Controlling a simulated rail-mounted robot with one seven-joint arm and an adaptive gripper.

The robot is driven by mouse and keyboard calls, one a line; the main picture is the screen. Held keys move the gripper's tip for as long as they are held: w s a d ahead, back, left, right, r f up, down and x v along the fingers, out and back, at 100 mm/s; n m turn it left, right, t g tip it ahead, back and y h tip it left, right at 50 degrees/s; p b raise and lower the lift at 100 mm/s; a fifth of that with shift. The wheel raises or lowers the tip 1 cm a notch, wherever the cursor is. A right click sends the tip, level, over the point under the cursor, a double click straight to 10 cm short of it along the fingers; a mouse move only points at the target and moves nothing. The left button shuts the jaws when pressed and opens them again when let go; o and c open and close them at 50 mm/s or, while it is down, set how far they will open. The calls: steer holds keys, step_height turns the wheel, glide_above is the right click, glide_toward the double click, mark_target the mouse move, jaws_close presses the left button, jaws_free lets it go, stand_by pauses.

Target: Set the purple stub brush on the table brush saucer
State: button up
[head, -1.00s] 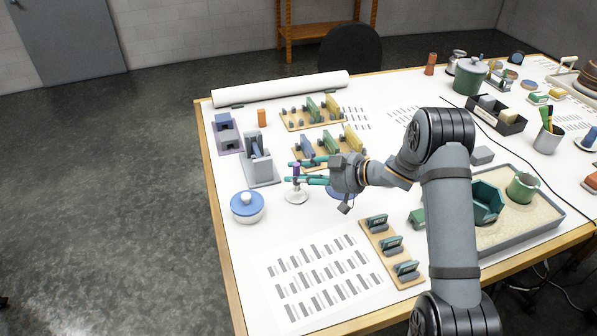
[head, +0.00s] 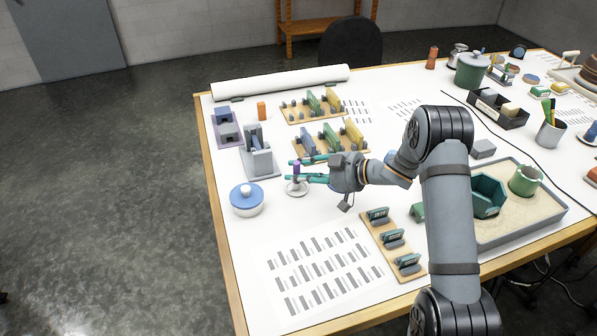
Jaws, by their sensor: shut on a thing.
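The purple stub brush (head: 296,168) is small and upright between the teal fingers of my gripper (head: 298,170). My gripper reaches in from the right and is shut on the brush. A small pale round saucer (head: 297,189) lies on the white table top directly below the brush in the head view. The lower finger partly covers the brush. I cannot tell whether the brush's lower end touches the saucer.
A white pot with a blue lid (head: 246,199) stands left of the saucer. A grey stand (head: 260,158) is behind it. Wooden racks (head: 335,146) stand behind my gripper, and another rack (head: 391,244) is in front. A printed sheet (head: 322,270) lies flat at the front.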

steer(key=shift+f, duration=0.15)
stand_by(0.3)
steer(key=o, duration=1)
steer(key=shift+o, duration=0.2)
steer(key=v, duration=1.2)
step_height(320, 180, up, 7)
steer(key=p, duration=0.7)
